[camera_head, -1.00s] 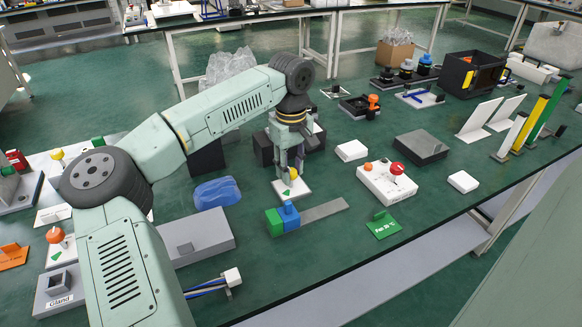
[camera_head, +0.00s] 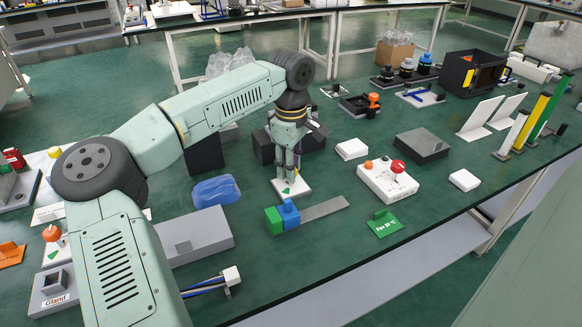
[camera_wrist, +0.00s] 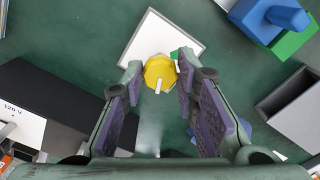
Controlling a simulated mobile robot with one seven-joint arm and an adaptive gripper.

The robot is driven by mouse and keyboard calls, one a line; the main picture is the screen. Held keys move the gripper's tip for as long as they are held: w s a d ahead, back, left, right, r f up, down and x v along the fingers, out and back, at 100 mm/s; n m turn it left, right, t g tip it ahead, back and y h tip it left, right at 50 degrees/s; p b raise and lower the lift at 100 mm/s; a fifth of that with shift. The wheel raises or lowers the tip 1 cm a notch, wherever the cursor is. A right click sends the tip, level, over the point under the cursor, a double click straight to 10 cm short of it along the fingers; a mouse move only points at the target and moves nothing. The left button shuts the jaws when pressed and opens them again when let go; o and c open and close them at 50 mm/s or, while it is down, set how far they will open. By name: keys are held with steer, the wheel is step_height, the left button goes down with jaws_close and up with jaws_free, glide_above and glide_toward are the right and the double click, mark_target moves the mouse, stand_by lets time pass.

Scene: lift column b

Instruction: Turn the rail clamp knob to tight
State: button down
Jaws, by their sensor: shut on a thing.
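A yellow knob (camera_wrist: 160,72) with a white pointer line stands on a white plate (camera_wrist: 187,40). In the wrist view the pointer line runs toward the bottom of the picture. The plate also shows in the head view (camera_head: 303,189), with a green triangle on it. My gripper (camera_wrist: 159,70) reaches down over the plate with its purple-padded fingers on either side of the knob, shut on it. In the head view my gripper (camera_head: 287,176) hides the knob. No label on the knob is readable.
A blue and green block (camera_head: 291,215) with a flat grey strip sits close in front of the plate. A white box with a red button (camera_head: 387,181) stands to the right. A dark block is behind my gripper.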

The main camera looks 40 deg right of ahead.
steer(key=n+b, duration=0.1)
steer(key=n, duration=0.4)
steer(key=shift+n, duration=0.3)
steer(key=n+b, duration=0.1)
steer(key=n, duration=0.4)
steer(key=shift+w, duration=0.1)
steer(key=n+b, duration=0.1)
steer(key=n, duration=0.4)
steer(key=shift+n, duration=0.4)
steer(key=shift+n+b, duration=0.35)
steer(key=shift+n, duration=1.85)
steer(key=c, duration=1.2)
jaws_free()
steer(key=shift+c, duration=0.2)
steer(key=shift+r, duration=0.1)
